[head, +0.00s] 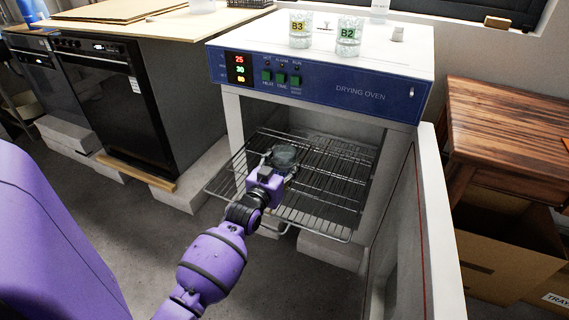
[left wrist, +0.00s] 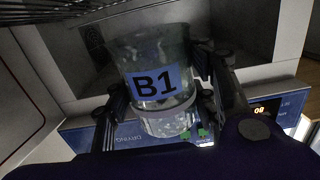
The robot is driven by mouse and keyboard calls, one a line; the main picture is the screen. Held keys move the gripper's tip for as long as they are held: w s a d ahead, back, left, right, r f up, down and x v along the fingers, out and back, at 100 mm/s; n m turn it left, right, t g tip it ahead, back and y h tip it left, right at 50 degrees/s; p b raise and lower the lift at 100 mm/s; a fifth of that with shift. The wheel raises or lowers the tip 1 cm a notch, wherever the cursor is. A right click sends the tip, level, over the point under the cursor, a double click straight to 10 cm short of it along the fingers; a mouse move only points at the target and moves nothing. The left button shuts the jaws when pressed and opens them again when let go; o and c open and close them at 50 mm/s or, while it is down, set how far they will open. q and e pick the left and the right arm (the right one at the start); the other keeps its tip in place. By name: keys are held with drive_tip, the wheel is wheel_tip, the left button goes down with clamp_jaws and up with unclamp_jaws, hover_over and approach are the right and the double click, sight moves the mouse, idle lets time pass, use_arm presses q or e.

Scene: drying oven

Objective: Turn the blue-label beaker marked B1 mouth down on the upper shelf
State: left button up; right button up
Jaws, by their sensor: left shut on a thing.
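The blue-label beaker B1 (left wrist: 158,84) is clear glass and sits between the fingers of my left gripper (head: 275,168), which is shut on it. The left wrist picture is upside down against the oven panel, while the B1 label reads upright in it, so the beaker is mouth down. In the head view the beaker (head: 285,155) shows small and dark over the pulled-out upper wire shelf (head: 325,172) of the oven. I cannot tell whether its rim touches the wires. My right gripper is not in view.
The drying oven (head: 330,82) has its door (head: 440,225) open at the right. Beakers B3 (head: 300,30) and B2 (head: 348,36) stand on its top. Bare shelf wires lie around the held beaker. A wooden table (head: 505,130) stands at the right.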

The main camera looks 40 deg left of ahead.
use_arm(q)
drive_tip(key=shift+r, duration=0.1)
drive_tip(key=shift+f, duration=0.95)
wheel_tip(320, 180, down, 2)
drive_tip(key=shift+b, duration=0.8)
drive_tip(key=shift+f+b, duration=0.3)
drive_tip(key=shift+f, duration=0.5)
drive_tip(key=shift+f, duration=0.35)
